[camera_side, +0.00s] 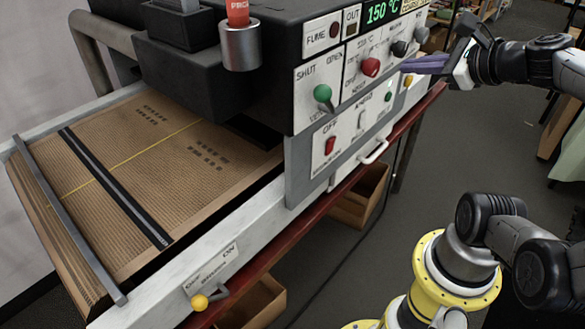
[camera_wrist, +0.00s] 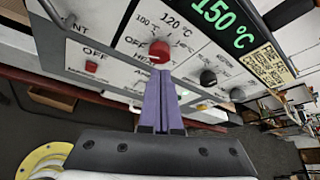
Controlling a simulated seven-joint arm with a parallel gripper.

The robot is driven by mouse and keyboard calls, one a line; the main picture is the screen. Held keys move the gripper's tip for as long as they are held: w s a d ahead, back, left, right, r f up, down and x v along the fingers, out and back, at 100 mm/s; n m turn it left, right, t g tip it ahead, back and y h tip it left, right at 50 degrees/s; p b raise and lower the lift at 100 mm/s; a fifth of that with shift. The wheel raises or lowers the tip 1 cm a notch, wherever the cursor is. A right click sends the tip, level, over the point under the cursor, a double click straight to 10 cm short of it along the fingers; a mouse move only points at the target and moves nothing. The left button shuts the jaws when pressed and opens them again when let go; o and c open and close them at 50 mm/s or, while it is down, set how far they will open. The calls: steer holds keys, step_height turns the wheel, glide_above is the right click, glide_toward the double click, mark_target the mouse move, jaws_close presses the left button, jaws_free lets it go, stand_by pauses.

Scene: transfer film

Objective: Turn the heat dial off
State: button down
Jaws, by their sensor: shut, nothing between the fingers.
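The heat dial is a red knob (camera_side: 370,67) on the white front panel of the machine, below the green 150 °C display (camera_side: 383,11). In the wrist view the red knob (camera_wrist: 160,52) has temperature marks around it, including 100 °C and 120 °C. Which mark it points to is hard to tell. My gripper (camera_side: 404,68) is at the right of the knob in the side view, its purple fingers pointing at the panel with a gap to the knob. In the wrist view the fingers (camera_wrist: 160,78) are shut and empty, their tips just below the knob.
A handle (camera_side: 374,152) sticks out below. Open floor lies in front of the machine.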

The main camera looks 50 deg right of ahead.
steer(key=shift+w, duration=3.45)
steer(key=shift+d+f, duration=0.25)
steer(key=shift+f, duration=0.15)
steer(key=shift+a+f, duration=0.2)
steer(key=shift+f, duration=0.05)
steer(key=shift+r, duration=0.1)
glide_toward(366, 62)
steer(key=shift+s+d+f, duration=0.4)
steer(key=shift+d+f, duration=0.1)
steer(key=shift+f, duration=0.2)
